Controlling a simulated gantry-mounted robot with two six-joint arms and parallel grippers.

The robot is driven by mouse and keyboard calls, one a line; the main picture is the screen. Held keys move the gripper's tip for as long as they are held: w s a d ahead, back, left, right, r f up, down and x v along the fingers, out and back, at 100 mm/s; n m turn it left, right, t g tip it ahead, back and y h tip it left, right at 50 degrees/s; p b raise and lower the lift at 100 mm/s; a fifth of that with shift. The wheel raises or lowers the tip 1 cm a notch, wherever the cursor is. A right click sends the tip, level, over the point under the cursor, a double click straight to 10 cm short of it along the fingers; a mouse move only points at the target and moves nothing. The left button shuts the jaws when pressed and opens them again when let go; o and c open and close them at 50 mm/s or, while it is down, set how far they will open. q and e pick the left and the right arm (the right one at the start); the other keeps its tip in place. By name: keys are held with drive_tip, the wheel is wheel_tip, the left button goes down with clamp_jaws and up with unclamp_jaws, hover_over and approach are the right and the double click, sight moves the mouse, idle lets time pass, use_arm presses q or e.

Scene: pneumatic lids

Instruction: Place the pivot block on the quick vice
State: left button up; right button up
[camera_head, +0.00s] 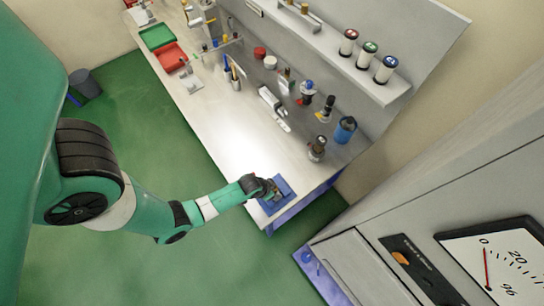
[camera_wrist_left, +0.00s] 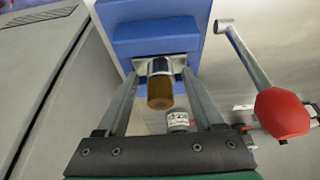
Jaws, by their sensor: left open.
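My left gripper (camera_head: 270,187) reaches over a blue block or pad (camera_head: 285,188) at the near end of the bench. In the left wrist view the gripper (camera_wrist_left: 158,73) is open, its two fingers on either side of a silver bracket with a brown-gold cylinder (camera_wrist_left: 159,92). This part, possibly the pivot block, is in front of a blue body (camera_wrist_left: 158,38); I cannot tell whether the fingers touch it. A metal lever (camera_wrist_left: 245,55) with a red ball knob (camera_wrist_left: 282,114) is at the right. I cannot tell which part is the quick vice. My right gripper is not in view.
Behind the gripper on the bench are a black-topped cylinder (camera_head: 317,147), a blue canister (camera_head: 345,129) and a grey-white fixture (camera_head: 273,105). A grey cabinet (camera_head: 455,195) with a gauge stands at the right. Open bench top (camera_head: 235,130) lies left of the fixtures.

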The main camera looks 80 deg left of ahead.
use_arm(q)
drive_tip(key=s+r+p, duration=0.1)
drive_tip(key=s+d+r+p, duration=0.1)
drive_tip(key=r, duration=0.1)
drive_tip(key=s+r+p, duration=0.1)
drive_tip(key=shift+s+d+r, duration=0.3)
drive_tip(key=shift+r, duration=0.1)
drive_tip(key=s+d+b, duration=0.1)
drive_tip(key=s+d, duration=0.3)
drive_tip(key=s, duration=0.5)
drive_tip(key=shift+s, duration=0.1)
